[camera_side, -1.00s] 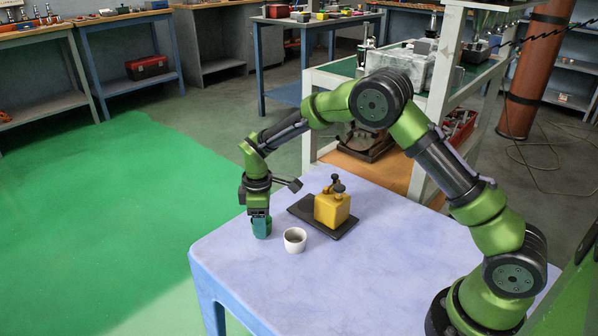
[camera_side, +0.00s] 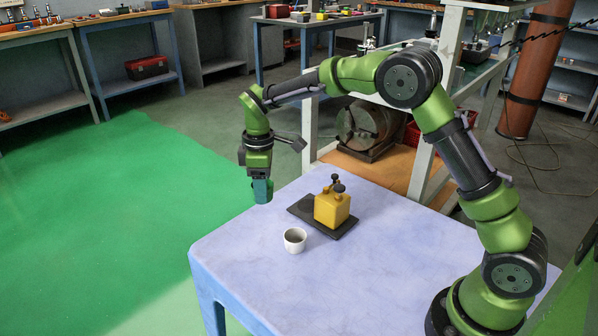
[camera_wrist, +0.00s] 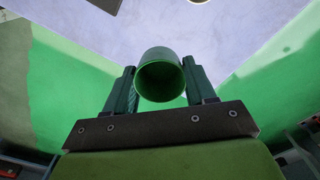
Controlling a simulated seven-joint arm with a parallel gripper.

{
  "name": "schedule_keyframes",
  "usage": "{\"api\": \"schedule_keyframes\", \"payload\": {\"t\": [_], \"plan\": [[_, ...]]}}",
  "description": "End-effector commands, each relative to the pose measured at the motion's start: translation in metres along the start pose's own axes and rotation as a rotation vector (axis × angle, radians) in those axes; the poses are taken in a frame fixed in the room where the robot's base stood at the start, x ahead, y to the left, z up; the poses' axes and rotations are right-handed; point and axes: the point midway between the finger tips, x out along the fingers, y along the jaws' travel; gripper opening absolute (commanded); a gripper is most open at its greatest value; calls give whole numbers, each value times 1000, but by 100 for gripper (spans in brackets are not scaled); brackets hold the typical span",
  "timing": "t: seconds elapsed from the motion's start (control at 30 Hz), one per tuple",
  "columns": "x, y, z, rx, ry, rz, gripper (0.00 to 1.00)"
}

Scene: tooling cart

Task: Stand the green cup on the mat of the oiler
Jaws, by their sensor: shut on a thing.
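The green cup (camera_wrist: 160,75) is between the fingers of my gripper (camera_wrist: 160,85), mouth toward the wrist camera. In the side view my gripper (camera_side: 261,182) is shut on the cup (camera_side: 262,191), which is held upright above the left part of the table. The yellow oiler (camera_side: 332,208) stands on a dark mat (camera_side: 302,208) to the right of my gripper. Bare mat shows on the oiler's left side and along its front edge. The mat's corner also shows at the top of the wrist view (camera_wrist: 106,4).
A white cup (camera_side: 295,240) stands on the pale table (camera_side: 400,250), in front of the mat and apart from it. Its edge shows at the top of the wrist view. A shelf frame (camera_side: 421,165) stands behind the table.

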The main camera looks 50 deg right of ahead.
Motion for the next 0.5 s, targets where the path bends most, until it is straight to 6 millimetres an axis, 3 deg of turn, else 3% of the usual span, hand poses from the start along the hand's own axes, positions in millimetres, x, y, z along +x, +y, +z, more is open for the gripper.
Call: {"api": "schedule_keyframes", "payload": {"t": [0.1, 0.3, 0.4, 0.5], "plan": [[-11, 30, 30, 67, 5, 5, 26], [-18, 68, 89, 82, 5, 4, 26], [-19, 77, 109, 47, 1, 1, 26], [-14, 75, 112, -13, -4, -4, 26]]}}
